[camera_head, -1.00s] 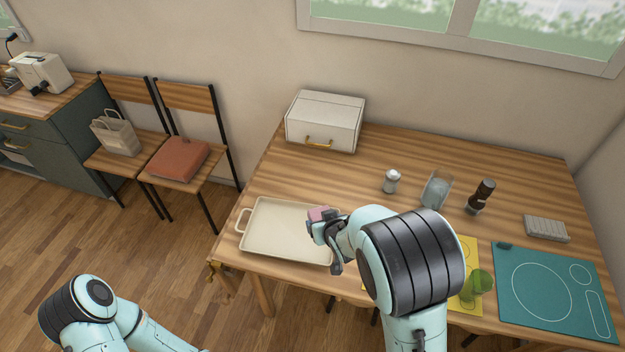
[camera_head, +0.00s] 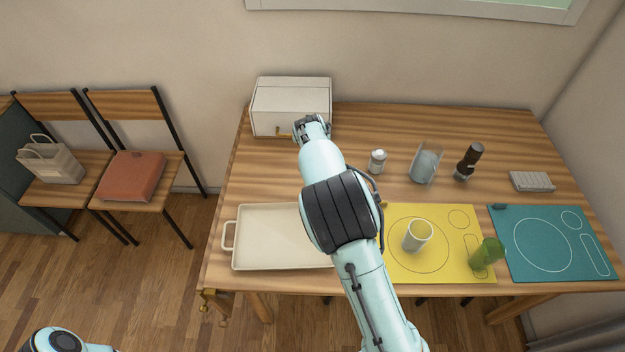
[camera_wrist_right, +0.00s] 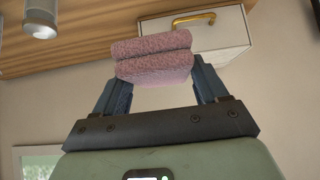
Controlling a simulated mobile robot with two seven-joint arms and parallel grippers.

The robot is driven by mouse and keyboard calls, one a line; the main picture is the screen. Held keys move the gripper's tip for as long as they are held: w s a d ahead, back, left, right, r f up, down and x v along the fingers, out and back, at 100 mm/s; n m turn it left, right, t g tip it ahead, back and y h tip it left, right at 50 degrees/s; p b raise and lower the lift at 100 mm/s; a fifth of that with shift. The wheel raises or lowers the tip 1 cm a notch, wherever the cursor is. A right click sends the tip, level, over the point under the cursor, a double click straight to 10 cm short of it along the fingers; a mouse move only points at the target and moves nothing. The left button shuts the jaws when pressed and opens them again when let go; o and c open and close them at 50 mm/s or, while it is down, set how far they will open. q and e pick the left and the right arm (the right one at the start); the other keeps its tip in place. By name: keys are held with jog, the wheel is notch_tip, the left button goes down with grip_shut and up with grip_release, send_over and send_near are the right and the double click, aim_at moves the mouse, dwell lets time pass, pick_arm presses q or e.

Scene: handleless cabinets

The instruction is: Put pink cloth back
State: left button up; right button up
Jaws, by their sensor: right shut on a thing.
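The folded pink cloth (camera_wrist_right: 152,58) is between the fingers of my right gripper (camera_wrist_right: 152,82) in the right wrist view, and the gripper is shut on it. In the head view my right gripper (camera_head: 312,124) is in front of the white box (camera_head: 290,100) with a gold handle, at the back left of the table; the cloth is hidden there. The box also shows in the right wrist view (camera_wrist_right: 215,38), beyond the cloth, and looks closed. My left gripper is not in view; only a bit of the left arm shows at the bottom left.
A cream tray (camera_head: 270,240) lies at the table's front left, partly behind my arm. A shaker (camera_head: 377,161), glass holder (camera_head: 425,165) and dark bottle (camera_head: 468,162) stand right of my gripper.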

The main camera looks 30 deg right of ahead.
jog(key=shift+w+d+f, duration=0.1)
jog(key=shift+f, duration=0.15)
notch_tip(320, 180, down, 19)
jog(key=shift+w+f, duration=0.1)
jog(key=o, duration=1.1)
jog(key=shift+s+a+r, duration=0.2)
jog(key=shift+r, duration=0.2)
jog(key=b+v, duration=0.1)
jog(key=v, duration=1)
